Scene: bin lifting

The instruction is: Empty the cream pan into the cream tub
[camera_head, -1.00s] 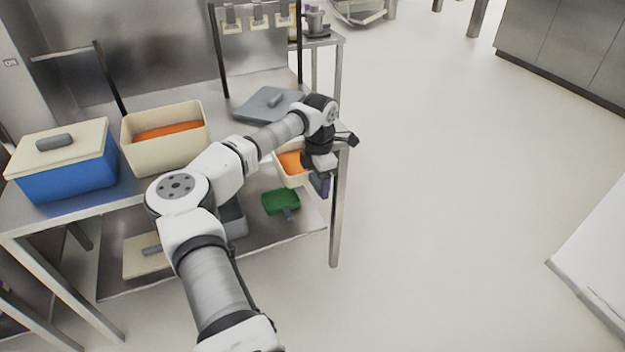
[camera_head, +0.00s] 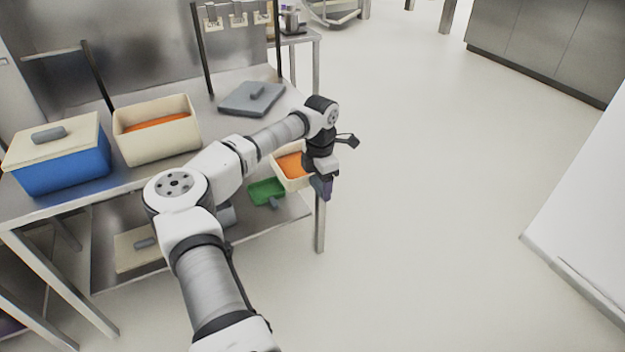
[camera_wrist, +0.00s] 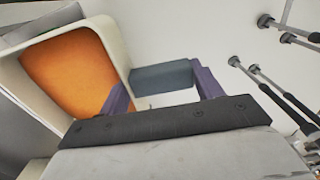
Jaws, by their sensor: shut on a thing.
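The cream pan (camera_head: 296,184) holds an orange load and hangs from my gripper (camera_head: 322,188) just off the table's right end. In the wrist view, the cream pan (camera_wrist: 112,42) is at the left, with the orange load against its inner wall. My gripper (camera_wrist: 160,80) has purple fingers on either side of the pan's grey handle (camera_wrist: 158,76). The cream tub (camera_head: 160,152) stands open on the table, with orange inside it.
A blue tub with a cream lid (camera_head: 58,165) stands left of the cream tub on the steel table (camera_head: 215,120). A grey lid (camera_head: 250,98) lies behind. A green pan (camera_head: 265,191) and another cream lid (camera_head: 138,250) are on the lower shelf.

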